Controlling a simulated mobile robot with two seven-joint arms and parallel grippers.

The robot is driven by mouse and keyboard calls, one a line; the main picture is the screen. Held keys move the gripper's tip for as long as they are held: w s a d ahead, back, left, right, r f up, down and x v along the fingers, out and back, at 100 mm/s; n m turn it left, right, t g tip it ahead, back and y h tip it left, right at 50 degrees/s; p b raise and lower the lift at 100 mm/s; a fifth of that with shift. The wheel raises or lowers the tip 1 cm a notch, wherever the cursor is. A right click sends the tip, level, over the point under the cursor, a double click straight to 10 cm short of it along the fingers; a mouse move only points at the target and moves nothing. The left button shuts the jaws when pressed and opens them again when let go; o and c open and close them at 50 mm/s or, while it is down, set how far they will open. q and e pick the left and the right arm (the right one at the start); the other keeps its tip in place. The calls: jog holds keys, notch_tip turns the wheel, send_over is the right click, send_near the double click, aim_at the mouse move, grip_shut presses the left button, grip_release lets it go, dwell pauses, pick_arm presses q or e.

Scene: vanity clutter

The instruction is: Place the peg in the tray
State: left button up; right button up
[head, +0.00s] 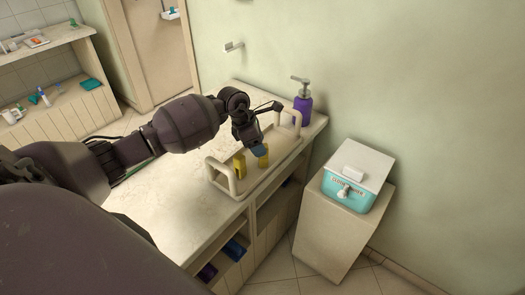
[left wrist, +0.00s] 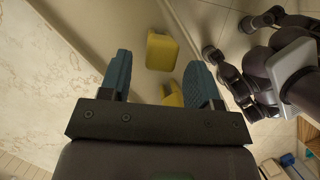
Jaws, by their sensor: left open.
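The tray (head: 224,186) is beige, with a raised loop handle at each end, and sits along the vanity's front edge. Two yellow objects are in it: a yellow piece (head: 239,166) near the front handle and another (head: 263,160) under my left gripper (head: 257,149). The left wrist view shows a yellow block (left wrist: 162,51) beyond the fingertips and a smaller notched yellow piece (left wrist: 172,96) between the open blue fingers (left wrist: 158,75), nearer the right one. I cannot tell which yellow object is the peg. The left fingers point down over the tray, apart. My right gripper is not seen.
A purple pump bottle (head: 302,106) stands behind the tray's far handle. A teal box with a white lid (head: 349,190) stands on a separate cabinet to the right. Dark items lie on the open shelves (head: 236,250) below.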

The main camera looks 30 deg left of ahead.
pick_arm(q)
jog(key=v, duration=0.7)
jog(key=shift+r, duration=0.15)
jog(key=shift+s, duration=0.1)
